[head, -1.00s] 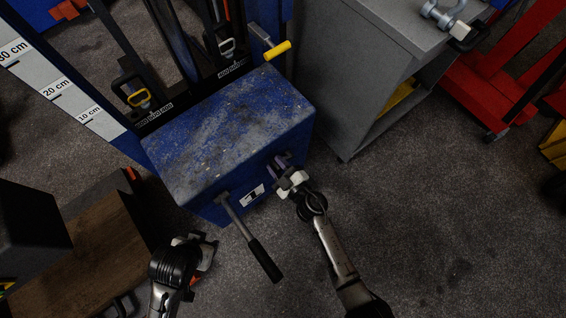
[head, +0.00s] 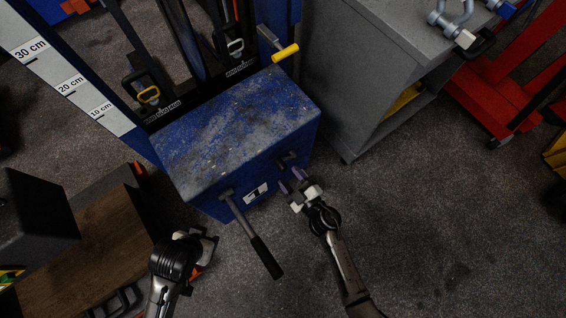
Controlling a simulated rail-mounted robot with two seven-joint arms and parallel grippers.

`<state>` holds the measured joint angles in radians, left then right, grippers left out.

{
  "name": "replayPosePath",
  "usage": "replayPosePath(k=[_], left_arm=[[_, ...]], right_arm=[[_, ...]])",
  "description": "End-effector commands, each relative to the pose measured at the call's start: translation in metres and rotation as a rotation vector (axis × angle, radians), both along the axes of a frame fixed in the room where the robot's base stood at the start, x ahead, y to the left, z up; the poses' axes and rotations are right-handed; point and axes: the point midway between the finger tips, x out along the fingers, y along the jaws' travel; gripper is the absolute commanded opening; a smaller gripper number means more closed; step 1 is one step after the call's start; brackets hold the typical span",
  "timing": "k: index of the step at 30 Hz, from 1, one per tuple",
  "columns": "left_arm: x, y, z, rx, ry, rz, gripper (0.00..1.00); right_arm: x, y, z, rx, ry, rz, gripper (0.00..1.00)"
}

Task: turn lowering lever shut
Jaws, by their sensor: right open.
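The blue jack housing (head: 230,135) has scuffed paint on its top. A small dark lever (head: 287,160), which looks like the lowering lever, sticks out of its front face near the right end. A longer grey handle with a black grip (head: 265,257) slopes down from the left part of that face. My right gripper (head: 293,182) is open and empty, just in front of and below the small lever, with a gap between them. My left gripper (head: 208,243) is at the lower left, left of the long handle and apart from it; its finger opening is unclear.
A yellow-gripped handle (head: 285,53) stands behind the housing. A grey cabinet (head: 350,85) is to the right, with a red frame (head: 490,95) beyond. A wooden-topped block (head: 90,250) lies at the lower left. The floor at the lower right is clear.

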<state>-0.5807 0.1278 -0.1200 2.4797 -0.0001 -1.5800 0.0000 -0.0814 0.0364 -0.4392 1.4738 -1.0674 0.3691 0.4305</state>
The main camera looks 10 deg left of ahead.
Motion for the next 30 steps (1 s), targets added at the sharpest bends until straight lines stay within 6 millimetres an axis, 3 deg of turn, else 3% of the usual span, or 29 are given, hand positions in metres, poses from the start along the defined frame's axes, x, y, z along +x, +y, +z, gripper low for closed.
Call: replayPosePath(k=[6,12,30], left_arm=[[0.000,-0.002,0.017,-0.005,0.000,0.004,0.53],[0.000,-0.004,0.023,-0.012,0.000,0.009,0.53],[0.000,-0.001,0.026,-0.004,0.000,0.003,0.53]], right_arm=[[-0.032,-0.030,0.002,-0.001,0.003,0.001,0.53],[-0.051,-0.049,0.001,0.000,0.002,0.000,0.53],[-0.062,-0.059,0.000,0.001,-0.001,0.001,0.53]])
